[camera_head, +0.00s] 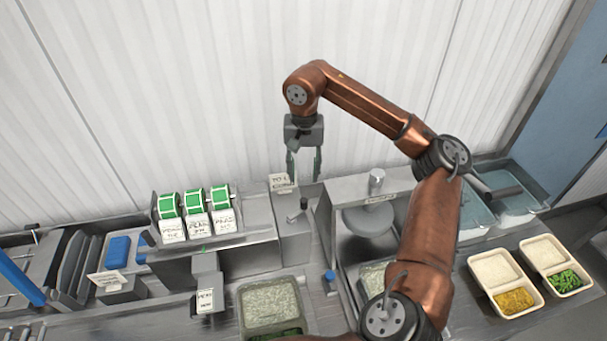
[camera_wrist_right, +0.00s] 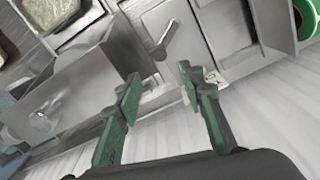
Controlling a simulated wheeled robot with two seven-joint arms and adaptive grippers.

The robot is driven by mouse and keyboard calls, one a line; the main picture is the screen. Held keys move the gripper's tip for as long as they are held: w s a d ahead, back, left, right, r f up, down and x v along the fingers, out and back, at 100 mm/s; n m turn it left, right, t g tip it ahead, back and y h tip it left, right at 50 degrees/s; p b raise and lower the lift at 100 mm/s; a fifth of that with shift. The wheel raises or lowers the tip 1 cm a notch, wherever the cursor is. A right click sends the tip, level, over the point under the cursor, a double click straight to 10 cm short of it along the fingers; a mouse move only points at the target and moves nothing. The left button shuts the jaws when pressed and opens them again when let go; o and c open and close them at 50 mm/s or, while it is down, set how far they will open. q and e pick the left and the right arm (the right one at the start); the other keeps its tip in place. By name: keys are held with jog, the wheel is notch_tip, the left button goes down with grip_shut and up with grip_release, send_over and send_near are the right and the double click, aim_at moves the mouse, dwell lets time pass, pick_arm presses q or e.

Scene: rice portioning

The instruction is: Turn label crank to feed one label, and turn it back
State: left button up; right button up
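The label crank (camera_head: 299,214), a small grey lever with a dark knob, sits on top of a grey housing to the right of the label rolls (camera_head: 194,203). In the right wrist view the crank (camera_wrist_right: 164,40) shows as a short grey lever ahead of my fingertips. My right gripper (camera_head: 304,178) points down above and behind the crank. It is open and empty, with clear space between its green-padded fingers (camera_wrist_right: 158,80), and appears apart from the crank. My left gripper is not in view.
A small sign (camera_head: 281,182) stands close to my right fingers. Right of the crank is a grey machine (camera_head: 340,190) with a round bowl. A rice tray (camera_head: 268,302) sits in front. Filled two-part trays (camera_head: 505,282) stand at right. The white wall is behind.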

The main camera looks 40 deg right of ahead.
aim_at(304, 200)
notch_tip(304, 200, down, 3)
jog(key=m+p, duration=0.3)
jog(key=p, duration=0.2)
jog(key=m+p, duration=0.3)
jog(key=p, duration=0.2)
jog(key=shift+f+m+p, duration=0.2)
jog(key=shift+m+p, duration=0.1)
jog(key=shift+p, duration=0.05)
jog(key=shift+f+m+p, duration=0.3)
jog(key=shift+f+m, duration=0.1)
jog(key=shift+f, duration=0.2)
notch_tip(304, 200, down, 8)
jog(key=shift+r+p, duration=0.2)
jog(key=shift+p, duration=0.9)
jog(key=shift+c, duration=0.2)
grip_shut()
